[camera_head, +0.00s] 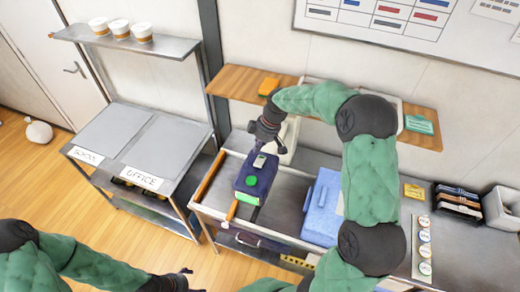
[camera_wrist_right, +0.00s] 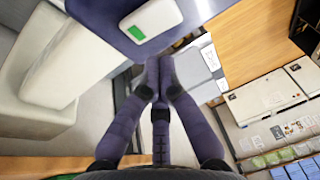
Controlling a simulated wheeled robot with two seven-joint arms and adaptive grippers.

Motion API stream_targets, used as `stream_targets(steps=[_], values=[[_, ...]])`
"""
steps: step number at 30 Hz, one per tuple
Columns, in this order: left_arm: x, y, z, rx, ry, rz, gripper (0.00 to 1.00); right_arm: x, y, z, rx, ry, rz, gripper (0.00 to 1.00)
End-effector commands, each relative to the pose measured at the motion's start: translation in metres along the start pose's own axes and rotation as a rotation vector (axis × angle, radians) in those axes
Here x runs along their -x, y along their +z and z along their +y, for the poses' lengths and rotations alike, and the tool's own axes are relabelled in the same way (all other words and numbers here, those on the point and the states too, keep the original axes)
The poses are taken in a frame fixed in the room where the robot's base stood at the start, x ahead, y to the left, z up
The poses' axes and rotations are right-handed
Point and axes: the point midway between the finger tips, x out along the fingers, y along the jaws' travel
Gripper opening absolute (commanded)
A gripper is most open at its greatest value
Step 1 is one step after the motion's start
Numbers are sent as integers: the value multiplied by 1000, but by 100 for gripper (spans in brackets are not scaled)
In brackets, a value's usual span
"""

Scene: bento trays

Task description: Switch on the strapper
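The strapper (camera_head: 252,187) is a dark blue-purple block on the steel bench, with a round green button (camera_head: 250,181) and a small pale switch (camera_head: 259,160) at its far end. In the right wrist view, the switch (camera_wrist_right: 160,17) is a pale rocker with a green patch (camera_wrist_right: 137,32). My right gripper (camera_head: 270,146) is above the strapper's far end. Its fingertips (camera_wrist_right: 160,75) are together with nothing visible between them, close to the switch. I cannot tell whether they touch it. My left gripper (camera_head: 186,277) is low at the front, away from the strapper, too small to read.
A blue box (camera_head: 321,207) stands right of the strapper. A wooden shelf (camera_head: 235,84) runs behind, partly covered by my right arm. A side table (camera_head: 115,137) with two paper labels stands left. A strip of round stickers (camera_head: 424,246) lies on the bench at right.

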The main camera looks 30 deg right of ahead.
Motion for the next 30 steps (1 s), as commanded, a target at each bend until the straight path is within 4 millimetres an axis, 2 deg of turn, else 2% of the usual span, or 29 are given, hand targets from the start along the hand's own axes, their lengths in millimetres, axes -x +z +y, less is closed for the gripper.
stream_targets(steps=[1, 2, 6, 15, 21, 30], values=[[9, 0, 3, 0, 0, 0, 79, 14, -8, -2, 2, 2, 1, 0], [12, 0, 4, 0, 0, 0, 79, 20, -11, -4, 2, 2, 1, 0], [-3, 0, -1, -1, 0, 0, 79, 43, -7, 5, -1, 4, 3, 0], [-11, 0, -4, 0, 0, 0, 79, 94, -7, 16, -1, 2, 1, 0], [-12, 0, -4, -1, 0, 0, 79, 108, -7, 18, -1, -1, 0, 0], [-12, 0, -4, 0, 0, 0, 79, 110, -7, 18, -1, -1, -1, 0]])
